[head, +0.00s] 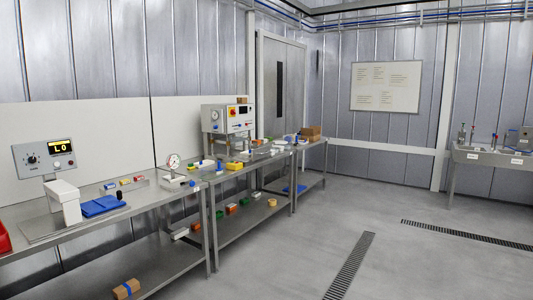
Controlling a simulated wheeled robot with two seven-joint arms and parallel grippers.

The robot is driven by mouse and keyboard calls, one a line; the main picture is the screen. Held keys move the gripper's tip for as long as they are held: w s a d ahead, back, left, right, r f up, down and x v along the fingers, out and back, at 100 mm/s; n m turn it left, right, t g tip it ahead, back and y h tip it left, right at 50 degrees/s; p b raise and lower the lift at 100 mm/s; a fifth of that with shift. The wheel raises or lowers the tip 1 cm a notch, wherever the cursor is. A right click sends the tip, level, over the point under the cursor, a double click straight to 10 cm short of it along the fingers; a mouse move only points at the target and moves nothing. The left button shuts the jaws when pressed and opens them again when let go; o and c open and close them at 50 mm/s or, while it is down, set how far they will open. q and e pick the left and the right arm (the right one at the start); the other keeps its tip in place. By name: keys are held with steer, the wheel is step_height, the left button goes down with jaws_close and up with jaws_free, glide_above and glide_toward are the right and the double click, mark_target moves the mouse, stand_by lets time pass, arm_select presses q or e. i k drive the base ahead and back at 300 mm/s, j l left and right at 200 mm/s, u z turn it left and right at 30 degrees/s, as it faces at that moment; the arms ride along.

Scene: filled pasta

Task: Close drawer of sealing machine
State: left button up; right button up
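A pale boxy machine (228,118) with a round gauge and a red and yellow switch stands on the middle bench. It looks like the sealing machine, but no label is readable. It is far off and small. Below its front panel is an open space between legs. A low tray-like part (232,157) sticks out at its base, perhaps the drawer; I cannot tell how far it is out. Neither of my grippers is in view.
The near steel bench (110,222) runs along the left wall with a display unit (46,157), blue block (101,206) and small dial gauge (174,163). Coloured items lie on the lower shelf. The grey floor (300,240) to the right is clear. A sink-like bench (493,155) stands far right.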

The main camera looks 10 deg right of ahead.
mark_target(262, 152)
steer(key=z, duration=0.4)
steer(key=i+u, duration=0.1)
steer(key=i, duration=3.6)
steer(key=i+z, duration=0.1)
steer(key=i, duration=0.65)
steer(key=i+j+z, duration=0.15)
steer(key=i, duration=0.6)
